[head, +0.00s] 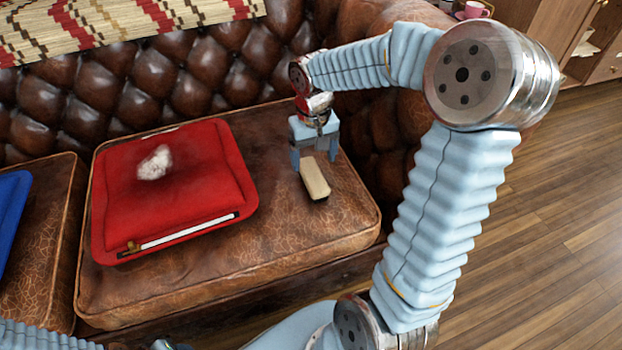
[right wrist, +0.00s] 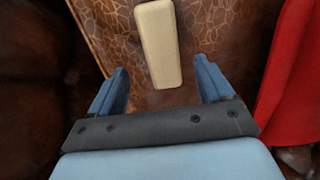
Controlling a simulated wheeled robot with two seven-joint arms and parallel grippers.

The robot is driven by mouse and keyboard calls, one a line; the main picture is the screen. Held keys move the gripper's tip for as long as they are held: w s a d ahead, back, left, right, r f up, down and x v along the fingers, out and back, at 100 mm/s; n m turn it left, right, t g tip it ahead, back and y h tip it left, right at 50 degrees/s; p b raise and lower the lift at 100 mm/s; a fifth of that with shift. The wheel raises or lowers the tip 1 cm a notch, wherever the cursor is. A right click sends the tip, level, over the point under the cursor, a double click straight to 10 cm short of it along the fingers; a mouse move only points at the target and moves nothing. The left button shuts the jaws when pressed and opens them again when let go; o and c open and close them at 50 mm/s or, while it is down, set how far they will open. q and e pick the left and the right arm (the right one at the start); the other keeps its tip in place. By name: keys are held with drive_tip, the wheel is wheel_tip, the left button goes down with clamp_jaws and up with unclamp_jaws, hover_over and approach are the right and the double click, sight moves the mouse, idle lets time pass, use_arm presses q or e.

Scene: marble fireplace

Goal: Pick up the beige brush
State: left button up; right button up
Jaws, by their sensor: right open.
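The beige brush (head: 314,178) lies on the brown leather seat cushion, to the right of the red pillow. My right gripper (head: 315,160) is just above the brush's far end, pointing down, with its fingers apart. In the right wrist view the brush (right wrist: 158,45) shows ahead of the gripper (right wrist: 165,85), its near end reaching between the two open blue fingers. No contact shows. The brush's underside is hidden. My left gripper is not clearly seen; only blue arm parts show at the bottom left.
The tufted leather sofa back (head: 205,75) rises behind. Bare seat cushion (head: 290,235) lies in front of the brush.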

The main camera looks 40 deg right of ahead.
sight(313, 173)
wheel_tip(313, 173, down, 6)
drive_tip(key=shift+a+f+b, duration=0.15)
drive_tip(key=shift+f+b, duration=0.1)
drive_tip(key=shift+b, duration=0.25)
drive_tip(key=c, duration=1.1)
drive_tip(key=shift+r, duration=0.1)
